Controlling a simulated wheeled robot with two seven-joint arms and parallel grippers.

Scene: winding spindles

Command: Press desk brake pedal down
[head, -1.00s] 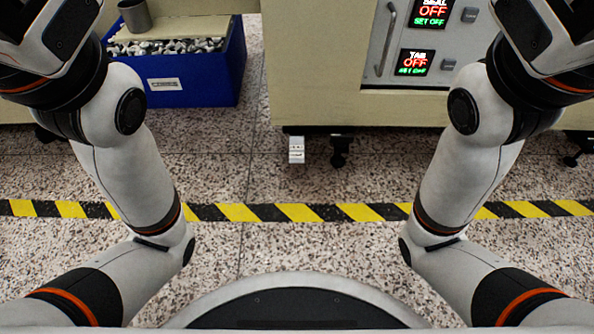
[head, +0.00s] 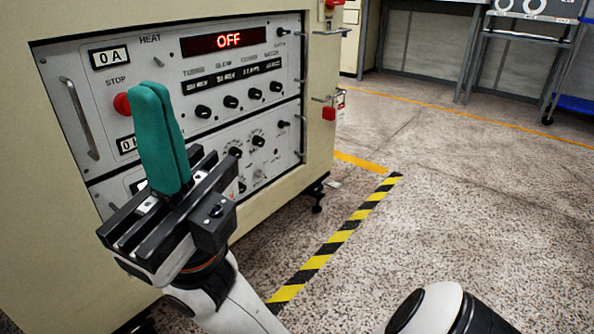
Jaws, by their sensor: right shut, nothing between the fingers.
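My right gripper (head: 152,90) stands in front of the cabinet's control panel, its teal fingers pointing up and pressed together with nothing between them. My left gripper is out of view. I cannot make out the brake pedal for certain. A small pale piece (head: 333,183) lies low at the foot of the cabinet's right corner, too small to identify. The gripper is well above and to the left of it in the picture.
The cream cabinet (head: 45,250) fills the left side. Its control panel (head: 225,70) has a red OFF display, knobs, handles and a red stop button (head: 122,104). Yellow-black tape (head: 335,240) crosses the floor. A grey table stand (head: 520,45) is at the back right. The right-hand floor is clear.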

